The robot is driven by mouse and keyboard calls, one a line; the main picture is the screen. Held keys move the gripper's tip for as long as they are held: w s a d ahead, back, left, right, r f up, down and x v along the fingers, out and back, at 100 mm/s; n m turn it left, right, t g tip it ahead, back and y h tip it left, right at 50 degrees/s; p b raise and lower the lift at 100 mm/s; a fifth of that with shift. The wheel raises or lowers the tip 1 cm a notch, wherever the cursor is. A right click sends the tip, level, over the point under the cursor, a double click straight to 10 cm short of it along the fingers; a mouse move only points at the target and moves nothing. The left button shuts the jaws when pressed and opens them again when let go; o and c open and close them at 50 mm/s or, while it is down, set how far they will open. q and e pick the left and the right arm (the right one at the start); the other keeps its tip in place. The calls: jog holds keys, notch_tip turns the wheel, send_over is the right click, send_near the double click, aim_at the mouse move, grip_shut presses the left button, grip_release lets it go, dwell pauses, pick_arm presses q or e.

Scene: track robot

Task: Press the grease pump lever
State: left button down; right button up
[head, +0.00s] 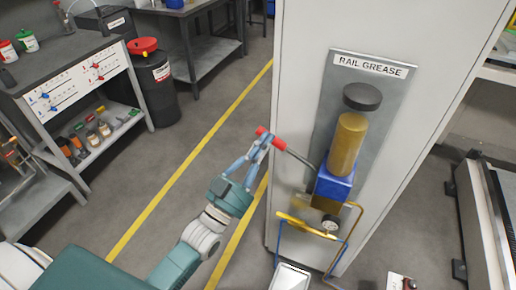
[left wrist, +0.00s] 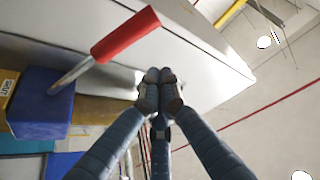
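The grease pump is on the side of a light grey cabinet, under a "RAIL GREASE" label (head: 370,65). It has a brass cylinder (head: 347,143) with a black cap and a blue block (head: 334,185). Its lever, a metal rod with a red grip (head: 271,139), sticks out to the left and slants up. The left wrist view also shows the red grip (left wrist: 125,35), left of the fingertips. My left gripper (head: 265,143) is beside the red grip, its fingertips together and nothing visible between them. Whether it touches the grip cannot be told. My right gripper is not in view.
A gauge (head: 330,222) and brass and blue pipes are below the pump. A workbench (head: 75,75) and a black bin with a red lid (head: 145,46) stand at the left. Open floor with yellow lines lies between the bench and the cabinet.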

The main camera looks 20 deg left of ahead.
aim_at(275, 143)
pick_arm(q)
jog(key=p+x, duration=0.1)
jog(key=x, duration=0.4)
jog(key=shift+w+r, duration=0.1)
jog(key=shift+w, duration=0.2)
jog(key=f, duration=0.1)
jog(key=a+f, duration=0.1)
jog(key=s+f, duration=0.1)
jog(key=shift+a+f+p, duration=0.35)
jog(key=shift+s, duration=0.1)
